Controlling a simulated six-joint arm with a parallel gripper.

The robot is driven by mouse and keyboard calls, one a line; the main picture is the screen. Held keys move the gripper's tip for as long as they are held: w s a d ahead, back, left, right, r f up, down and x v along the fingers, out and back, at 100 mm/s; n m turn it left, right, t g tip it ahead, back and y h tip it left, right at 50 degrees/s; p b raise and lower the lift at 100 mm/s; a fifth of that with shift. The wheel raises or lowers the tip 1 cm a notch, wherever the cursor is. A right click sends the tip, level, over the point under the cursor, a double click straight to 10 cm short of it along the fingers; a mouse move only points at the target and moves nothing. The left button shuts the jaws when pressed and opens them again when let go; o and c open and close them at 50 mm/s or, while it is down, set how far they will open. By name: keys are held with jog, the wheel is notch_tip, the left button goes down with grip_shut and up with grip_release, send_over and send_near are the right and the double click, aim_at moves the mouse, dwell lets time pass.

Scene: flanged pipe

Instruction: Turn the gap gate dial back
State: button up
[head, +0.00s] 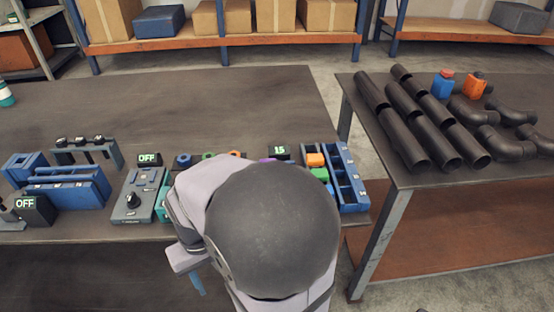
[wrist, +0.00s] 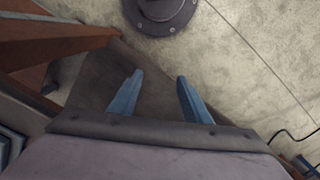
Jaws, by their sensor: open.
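A grey panel (head: 139,203) with a black dial (head: 132,200) stands on the left table, and a small display (head: 149,159) behind it reads OFF. Labels are too small to read, so I cannot tell for sure that this is the gap gate dial. My gripper (wrist: 157,88) is open and empty, with two blue fingers apart over the floor in the wrist view. In the head view one blue finger (head: 197,284) shows below the table's front edge, right of and nearer than the panel. No dial shows in the wrist view.
My arm hides the table's middle front. Blue racks (head: 70,190) stand left of the panel. Another display (head: 25,203) reads OFF at far left; one (head: 279,150) reads 15 near a blue bin (head: 349,190). Dark pipes (head: 420,120) lie on the right table.

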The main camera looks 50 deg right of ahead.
jog(key=d+r+m+p, duration=0.35)
jog(key=r+p, duration=0.25)
jog(key=r, duration=0.2)
jog(key=d+r+m+p, duration=0.2)
jog(key=d+r+p, duration=0.2)
jog(key=r+p, duration=0.35)
jog(key=d+r+m+p, duration=0.1)
jog(key=d+m, duration=0.2)
jog(key=d, duration=0.1)
jog(key=d+r+m+p, duration=0.1)
jog(key=d+r+m, duration=0.1)
jog(key=d, duration=0.3)
jog(key=d+r+m+p, duration=0.1)
jog(key=d+r+m, duration=0.1)
jog(key=d+m, duration=0.2)
jog(key=shift+s+d+r+t+p, duration=0.3)
jog(key=shift+d+p, duration=0.1)
jog(key=shift+d, duration=0.1)
jog(key=shift+f+p, duration=0.55)
jog(key=shift+f, duration=3.2)
jog(key=c, duration=1)
